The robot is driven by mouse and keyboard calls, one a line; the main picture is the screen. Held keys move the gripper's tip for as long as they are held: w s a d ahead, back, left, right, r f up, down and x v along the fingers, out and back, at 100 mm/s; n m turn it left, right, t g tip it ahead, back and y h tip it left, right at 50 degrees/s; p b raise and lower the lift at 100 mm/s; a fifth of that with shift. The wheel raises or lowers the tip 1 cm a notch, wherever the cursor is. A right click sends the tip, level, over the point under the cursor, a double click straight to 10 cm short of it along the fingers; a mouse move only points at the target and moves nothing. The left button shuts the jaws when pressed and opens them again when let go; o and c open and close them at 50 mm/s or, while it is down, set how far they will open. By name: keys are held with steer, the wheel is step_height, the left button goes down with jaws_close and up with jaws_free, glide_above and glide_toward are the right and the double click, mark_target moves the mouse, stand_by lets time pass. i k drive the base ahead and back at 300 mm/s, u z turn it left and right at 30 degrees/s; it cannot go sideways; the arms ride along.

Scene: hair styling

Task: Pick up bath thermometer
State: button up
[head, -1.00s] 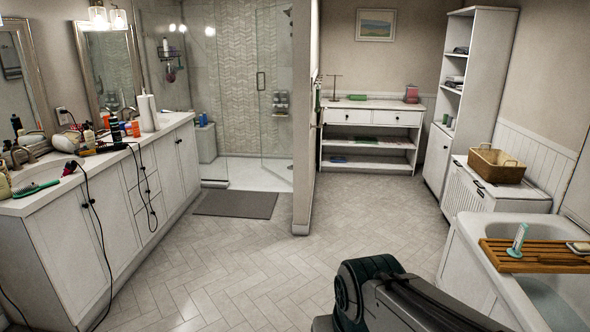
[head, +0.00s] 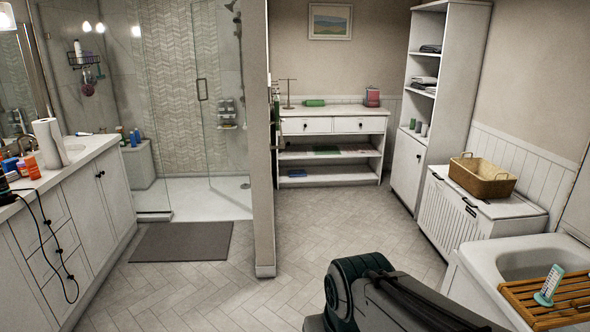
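A slim white and teal item (head: 549,286), which looks like the bath thermometer, stands tilted on the slatted wooden bath tray (head: 518,298) at the lower right of the head view. The tray lies across the white bathtub (head: 485,262), and the picture's right edge cuts it off. A dark link of my arm shows at the bottom centre, left of the tub and apart from it. My gripper is out of view, so its state does not show.
A white hamper (head: 455,222) with a wicker basket (head: 482,176) on top stands behind the tub. A white vanity (head: 75,215) lines the left side. A wall end (head: 262,180) juts out at centre. The tiled floor (head: 225,290) between is clear, with a grey mat (head: 180,242).

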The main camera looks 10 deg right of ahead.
mark_target(556, 275)
steer(key=z, duration=0.4)
steer(key=i, duration=1.5)
steer(key=z, duration=1.7)
steer(key=i, duration=1.1)
steer(key=z, duration=0.95)
steer(key=i, duration=0.6)
steer(key=z, duration=0.2)
